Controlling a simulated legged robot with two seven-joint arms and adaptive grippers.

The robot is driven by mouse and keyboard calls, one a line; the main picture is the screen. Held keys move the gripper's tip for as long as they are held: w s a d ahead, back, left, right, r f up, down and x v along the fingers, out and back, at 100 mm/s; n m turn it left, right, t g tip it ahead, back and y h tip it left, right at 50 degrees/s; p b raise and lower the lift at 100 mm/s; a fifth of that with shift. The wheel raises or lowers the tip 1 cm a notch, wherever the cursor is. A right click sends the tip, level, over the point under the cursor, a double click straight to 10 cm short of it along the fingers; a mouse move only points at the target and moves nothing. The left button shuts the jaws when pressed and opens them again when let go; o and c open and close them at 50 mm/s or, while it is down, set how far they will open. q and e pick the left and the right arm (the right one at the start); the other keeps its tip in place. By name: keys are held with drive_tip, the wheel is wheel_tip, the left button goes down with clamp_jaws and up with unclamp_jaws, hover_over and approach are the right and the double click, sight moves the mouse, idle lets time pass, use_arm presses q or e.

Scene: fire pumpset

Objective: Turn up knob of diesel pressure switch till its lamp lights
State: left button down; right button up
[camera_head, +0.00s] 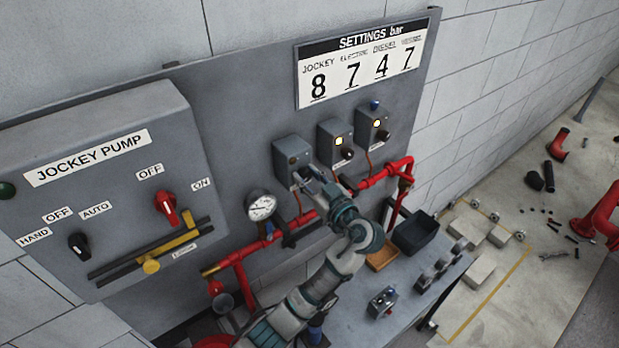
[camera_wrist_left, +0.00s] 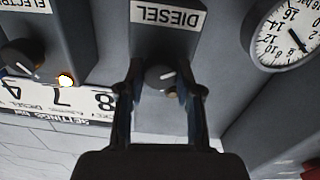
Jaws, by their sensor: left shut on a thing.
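The diesel pressure switch is the leftmost of three grey boxes on the panel (camera_head: 289,152). In the left wrist view its box (camera_wrist_left: 165,42) carries an upside-down DIESEL label. Its dark round knob with a white pointer line (camera_wrist_left: 160,76) sits between the fingers of my left gripper (camera_wrist_left: 160,93), which is shut on it. In the head view my left gripper (camera_head: 308,180) covers the knob from below. The diesel lamp looks dark; in the left wrist view it is partly hidden by the knob. My right gripper is not in view.
The middle box (camera_head: 335,135) and right box (camera_head: 371,121) have lit lamps. A settings board (camera_head: 362,60) shows 8, 7, 4, 7. A pressure gauge (camera_head: 262,207) and red pipes (camera_head: 372,182) lie close to my arm. The jockey pump cabinet (camera_head: 105,205) is at left.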

use_arm(q)
drive_tip(key=shift+f+m, duration=0.25)
drive_tip(key=shift+m, duration=0.05)
drive_tip(key=c, duration=1)
unclamp_jaws()
drive_tip(key=shift+o, duration=1.2)
drive_tip(key=shift+w, duration=0.3)
drive_tip(key=shift+s+d, duration=0.15)
drive_tip(key=shift+s, duration=0.2)
drive_tip(key=v, duration=1.1)
drive_tip(key=shift+d, duration=0.2)
